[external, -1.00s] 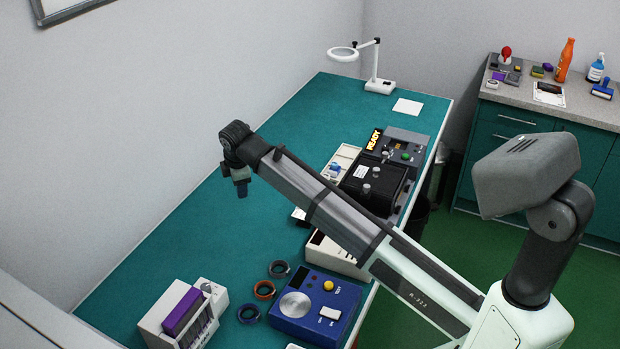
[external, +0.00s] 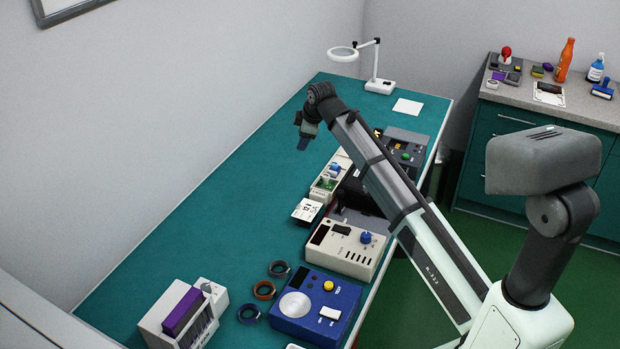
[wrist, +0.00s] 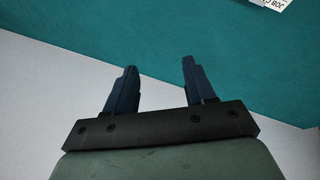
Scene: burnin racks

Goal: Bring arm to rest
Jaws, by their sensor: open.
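My gripper (external: 303,142) is raised above the teal bench (external: 200,225) toward its far half, left of the row of devices. In the wrist view its two dark blue fingers (wrist: 153,85) stand apart with nothing between them. Below them show the teal bench top (wrist: 150,35) and the pale wall. The gripper touches nothing that I can see.
A beige device with a blue knob (external: 347,244), a blue device (external: 312,305) and a white rack with a purple block (external: 183,315) stand on the bench. A ring lamp (external: 375,82) stands at the far end. My arm partly hides a black device.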

